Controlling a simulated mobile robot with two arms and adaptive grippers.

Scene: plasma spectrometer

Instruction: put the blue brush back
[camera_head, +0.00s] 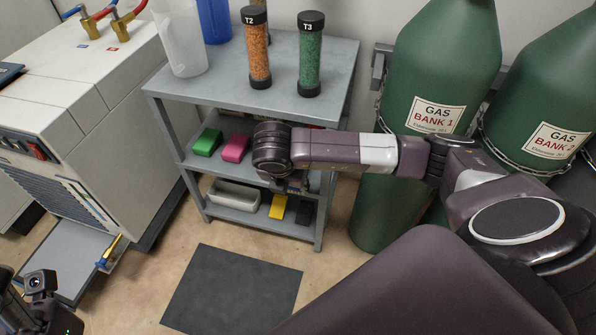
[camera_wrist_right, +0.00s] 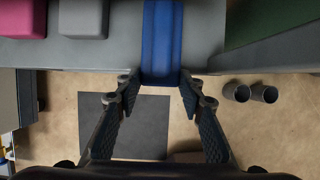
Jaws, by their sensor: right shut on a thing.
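The blue brush (camera_wrist_right: 162,40) shows in the right wrist view as a long blue block lying over the grey shelf (camera_wrist_right: 210,52), with its near end past the shelf's front edge. My right gripper (camera_wrist_right: 160,88) is shut on that near end, one fingertip on each side. In the head view my right gripper (camera_head: 288,183) is at the front of the shelf unit's middle level, largely covered by my own wrist, and the brush is hidden there. Part of my left gripper (camera_head: 40,292) shows at the bottom left corner; its fingers cannot be made out.
Green (camera_head: 207,141) and pink (camera_head: 236,148) blocks sit on the middle shelf; a grey block (camera_wrist_right: 83,18) is left of the brush. The lower shelf holds a grey bin (camera_head: 234,194) and a yellow item (camera_head: 278,207). Tubes stand on top. Green gas cylinders (camera_head: 440,75) stand right.

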